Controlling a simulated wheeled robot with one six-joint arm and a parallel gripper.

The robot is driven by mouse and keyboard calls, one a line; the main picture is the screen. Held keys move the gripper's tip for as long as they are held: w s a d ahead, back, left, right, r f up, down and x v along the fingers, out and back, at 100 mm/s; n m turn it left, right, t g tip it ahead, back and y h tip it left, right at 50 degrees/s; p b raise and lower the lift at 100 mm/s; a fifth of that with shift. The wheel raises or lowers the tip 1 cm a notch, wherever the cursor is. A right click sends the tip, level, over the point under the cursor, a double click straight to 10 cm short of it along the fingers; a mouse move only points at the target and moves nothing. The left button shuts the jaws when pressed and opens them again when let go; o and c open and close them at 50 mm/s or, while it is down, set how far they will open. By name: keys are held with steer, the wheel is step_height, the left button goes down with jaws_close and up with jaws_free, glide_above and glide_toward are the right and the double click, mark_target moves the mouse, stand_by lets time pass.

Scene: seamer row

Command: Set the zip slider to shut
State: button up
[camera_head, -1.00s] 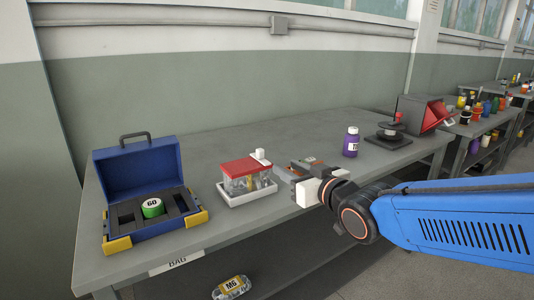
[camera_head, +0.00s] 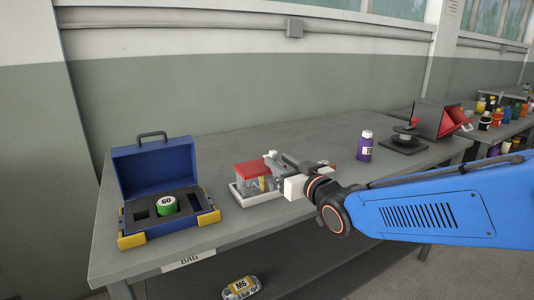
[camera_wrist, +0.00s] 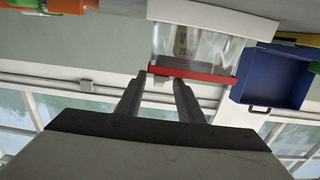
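The clear bag (camera_head: 247,184) has a red top band (camera_head: 258,170) and stands upright in a white tray (camera_head: 262,198). It shows upside down in the wrist view (camera_wrist: 205,45), with its red band (camera_wrist: 205,75). A small white slider (camera_head: 270,154) is at the band's right end in the head view. My gripper (camera_head: 274,163) is at that end, level with the band. In the wrist view, my gripper (camera_wrist: 160,78) has its two fingers apart with a gap between them. The slider is partly hidden there, near the fingertips; contact cannot be told.
An open blue case (camera_head: 150,170) holding a green roll (camera_head: 167,205) stands left of the tray. A purple bottle (camera_head: 365,147), a dark stand (camera_head: 404,143) and a red-lined bin (camera_head: 440,120) are to the right. A M6 bag (camera_head: 240,288) lies below.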

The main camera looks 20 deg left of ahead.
steer(key=x, duration=0.8)
jaws_close()
